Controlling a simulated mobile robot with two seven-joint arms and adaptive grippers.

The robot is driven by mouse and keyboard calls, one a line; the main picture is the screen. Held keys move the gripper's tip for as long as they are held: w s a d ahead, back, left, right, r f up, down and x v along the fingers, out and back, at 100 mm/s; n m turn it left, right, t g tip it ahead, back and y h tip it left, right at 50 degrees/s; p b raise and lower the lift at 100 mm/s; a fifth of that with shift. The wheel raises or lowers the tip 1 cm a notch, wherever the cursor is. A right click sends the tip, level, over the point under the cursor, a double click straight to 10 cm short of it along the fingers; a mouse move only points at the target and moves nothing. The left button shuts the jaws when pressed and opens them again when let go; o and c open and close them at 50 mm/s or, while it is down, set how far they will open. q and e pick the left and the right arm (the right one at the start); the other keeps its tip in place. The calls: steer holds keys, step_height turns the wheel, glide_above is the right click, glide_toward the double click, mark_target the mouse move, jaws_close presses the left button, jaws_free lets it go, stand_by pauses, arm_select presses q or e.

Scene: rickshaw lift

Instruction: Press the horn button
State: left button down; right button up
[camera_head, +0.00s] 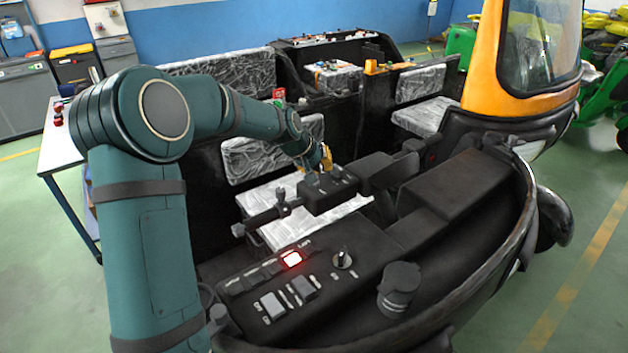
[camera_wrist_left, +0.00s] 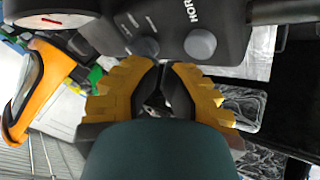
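The horn button (camera_wrist_left: 201,44) is a round grey button on a dark control box (camera_wrist_left: 225,20), beside partly visible white lettering starting "HOR". In the head view the dark box (camera_head: 328,194) sits on the handlebar, and the horn button cannot be made out there. My left gripper (camera_head: 325,158) is over the box's far side, its yellow fingers partly hidden by my arm. In the left wrist view, my left gripper (camera_wrist_left: 165,66) has its fingertips together, just below and left of the button, apart from it in the picture. My right gripper is not in view.
The handlebar (camera_head: 265,216) crosses in front of the silvery seats (camera_head: 262,157). The dashboard (camera_head: 320,280) has switches, a lit red button (camera_head: 291,259) and a knob (camera_head: 342,260). A dark cylinder (camera_head: 398,288) stands at its right. The windscreen frame (camera_head: 520,85) rises at the right.

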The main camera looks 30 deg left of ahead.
mark_target(319, 184)
arm_select(q)
steer(key=shift+r+p, duration=1.25)
steer(key=shift+r, duration=0.95)
